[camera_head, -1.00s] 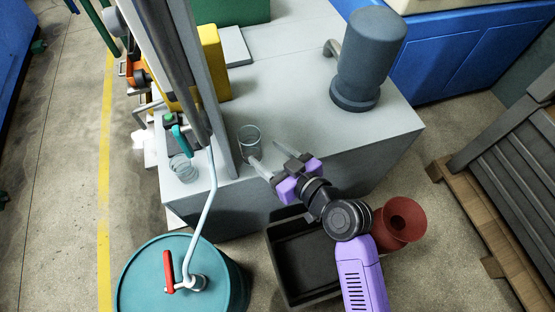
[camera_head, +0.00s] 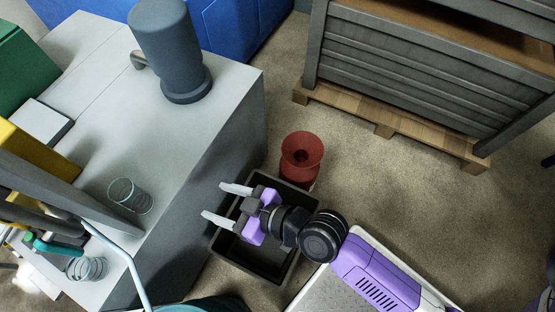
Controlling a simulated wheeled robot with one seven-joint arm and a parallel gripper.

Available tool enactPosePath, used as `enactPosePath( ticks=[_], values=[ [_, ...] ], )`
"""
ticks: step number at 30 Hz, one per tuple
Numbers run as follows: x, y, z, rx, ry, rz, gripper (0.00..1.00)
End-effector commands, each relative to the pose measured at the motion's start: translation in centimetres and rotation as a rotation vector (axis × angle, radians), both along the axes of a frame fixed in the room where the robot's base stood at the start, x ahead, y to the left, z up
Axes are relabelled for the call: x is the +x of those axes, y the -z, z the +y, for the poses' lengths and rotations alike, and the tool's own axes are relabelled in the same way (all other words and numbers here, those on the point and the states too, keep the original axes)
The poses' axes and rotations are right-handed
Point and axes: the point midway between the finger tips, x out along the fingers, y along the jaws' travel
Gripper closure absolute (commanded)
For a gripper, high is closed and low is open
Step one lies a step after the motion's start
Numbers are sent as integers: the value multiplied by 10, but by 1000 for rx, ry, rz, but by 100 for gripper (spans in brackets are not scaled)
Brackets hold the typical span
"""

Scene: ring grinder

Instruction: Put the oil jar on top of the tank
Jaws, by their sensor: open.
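A red vessel with a flared mouth (camera_head: 301,157) stands at the far edge of a black bin; it may be the oil jar, but I cannot be sure. A clear jar-like cylinder (camera_head: 130,196) stands on the light grey cabinet top (camera_head: 165,125). A teal drum (camera_head: 205,305) is mostly cut off at the bottom edge. I cannot tell whether the drum or the cabinet is the tank. My gripper (camera_head: 212,199) is open and empty over the bin, pointing left toward the cabinet side, apart from the red vessel and the clear cylinder.
The black bin (camera_head: 262,268) sits on the floor below my gripper. A blue-grey cylindrical unit (camera_head: 172,45) stands on the cabinet. A clear coil-like item (camera_head: 87,268) is at lower left. A grey crate on a wooden pallet (camera_head: 385,128) is at upper right; floor before it is clear.

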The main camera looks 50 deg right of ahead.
Motion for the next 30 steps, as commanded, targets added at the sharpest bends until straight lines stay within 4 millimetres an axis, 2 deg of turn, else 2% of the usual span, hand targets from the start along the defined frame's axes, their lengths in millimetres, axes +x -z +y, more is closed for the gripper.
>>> enactPosePath(
  ticks=[1, 7, 12, 15, 21, 30],
  values=[
    [-23, 3, -13, -2, 50, 13, 41],
    [-99, -14, -64, -21, 225, 1, 41],
    [-155, -51, -97, -50, 305, -44, 41],
    [-179, -75, -108, -61, 319, -75, 41],
    [-202, -107, -116, -69, 316, -116, 41],
    [-205, -113, -116, -69, 312, -125, 41]
  ],
)
